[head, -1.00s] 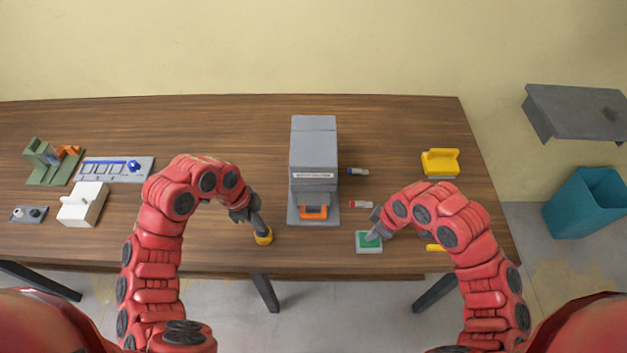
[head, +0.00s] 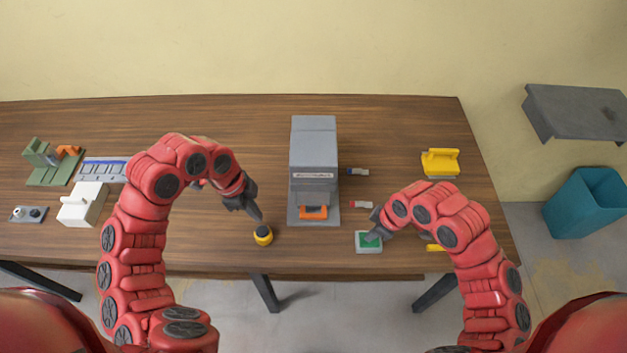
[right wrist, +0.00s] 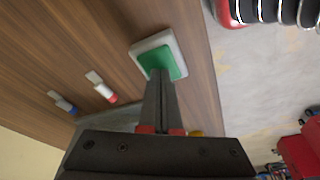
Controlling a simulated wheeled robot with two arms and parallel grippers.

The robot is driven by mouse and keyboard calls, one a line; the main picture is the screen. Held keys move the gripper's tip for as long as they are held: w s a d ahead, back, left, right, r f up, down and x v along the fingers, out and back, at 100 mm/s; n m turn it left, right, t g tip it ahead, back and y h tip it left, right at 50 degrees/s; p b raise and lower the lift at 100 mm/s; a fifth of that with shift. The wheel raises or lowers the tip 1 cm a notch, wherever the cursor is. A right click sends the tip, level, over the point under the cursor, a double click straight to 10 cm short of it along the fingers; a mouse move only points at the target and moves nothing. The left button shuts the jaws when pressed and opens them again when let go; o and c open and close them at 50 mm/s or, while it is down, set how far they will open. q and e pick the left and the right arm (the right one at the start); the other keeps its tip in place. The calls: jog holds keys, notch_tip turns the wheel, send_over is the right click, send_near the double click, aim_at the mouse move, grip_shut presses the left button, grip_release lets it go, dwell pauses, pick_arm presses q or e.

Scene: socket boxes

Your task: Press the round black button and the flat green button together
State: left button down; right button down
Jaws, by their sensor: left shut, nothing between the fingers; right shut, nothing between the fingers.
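The round black button sits in a yellow base (head: 263,236) near the table's front edge, left of the grey machine. My left gripper (head: 258,217) is shut and empty, its tips just above and behind the black button, apart from it. The flat green button (head: 369,243) is set in a white square base to the right of the machine. My right gripper (head: 372,237) is shut and empty with its tips at the green button. In the right wrist view its fingertips (right wrist: 160,73) overlap the green face (right wrist: 163,61); whether they press it I cannot tell.
The grey machine (head: 314,160) with an orange handle stands between my arms. Blue and red capped pieces (head: 358,171) lie beside it. A yellow holder (head: 440,163) is at the right. A white box (head: 83,205) and green stand (head: 50,165) are at the left.

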jog(key=a+p+v, duration=0.1)
jog(key=p+v, duration=0.4)
jog(key=v, duration=0.2)
jog(key=shift+w+a+r, duration=0.15)
jog(key=shift+w+a, duration=0.1)
jog(key=shift+w, duration=0.15)
dwell(0.8)
dwell(0.5)
